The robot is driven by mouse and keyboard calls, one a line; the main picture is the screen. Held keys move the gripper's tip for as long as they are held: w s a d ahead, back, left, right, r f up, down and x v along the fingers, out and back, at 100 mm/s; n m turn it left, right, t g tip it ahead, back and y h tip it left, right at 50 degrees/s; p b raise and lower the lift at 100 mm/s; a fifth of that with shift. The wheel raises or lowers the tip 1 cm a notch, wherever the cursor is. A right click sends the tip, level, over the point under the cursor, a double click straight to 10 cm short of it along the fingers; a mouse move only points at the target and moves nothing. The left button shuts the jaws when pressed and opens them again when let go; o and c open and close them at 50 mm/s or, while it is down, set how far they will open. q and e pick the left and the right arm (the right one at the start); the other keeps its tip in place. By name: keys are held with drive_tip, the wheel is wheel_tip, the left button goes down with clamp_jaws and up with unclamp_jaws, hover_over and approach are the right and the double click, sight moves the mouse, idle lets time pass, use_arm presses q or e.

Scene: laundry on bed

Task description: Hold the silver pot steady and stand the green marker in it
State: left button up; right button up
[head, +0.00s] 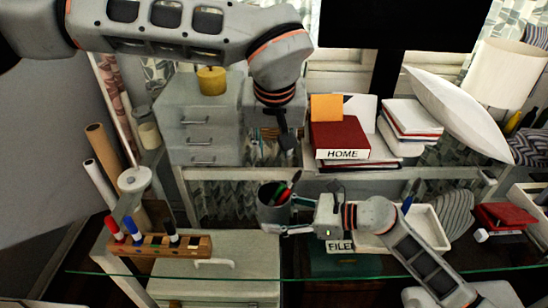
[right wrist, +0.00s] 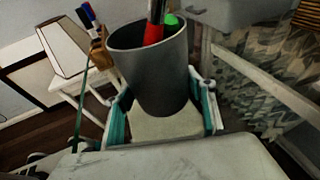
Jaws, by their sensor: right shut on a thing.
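The silver pot (head: 272,212) stands in the middle of the head view, and it also shows large in the right wrist view (right wrist: 155,75). My right gripper (head: 290,229) is shut on the pot; its teal-edged fingers (right wrist: 165,115) lie on both sides of the lower wall. A green marker (right wrist: 171,19) is in the pot, its green end at the rim beside a red marker (right wrist: 153,32) and a dark one. Their lower parts are hidden. My left gripper (head: 286,140) hangs above the pot, apart from it; its finger opening is not clear.
A wooden rack (head: 190,246) with red, blue and black markers stands at left. A grey drawer unit (head: 203,138), a red HOME box (head: 340,138) and books are behind. A white tray (head: 430,238) is at right. A glass edge crosses the front.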

drive_tip(key=shift+c, duration=0.2)
drive_tip(key=o, duration=0.9)
drive_tip(key=shift+o, duration=0.2)
drive_tip(key=shift+d, duration=0.1)
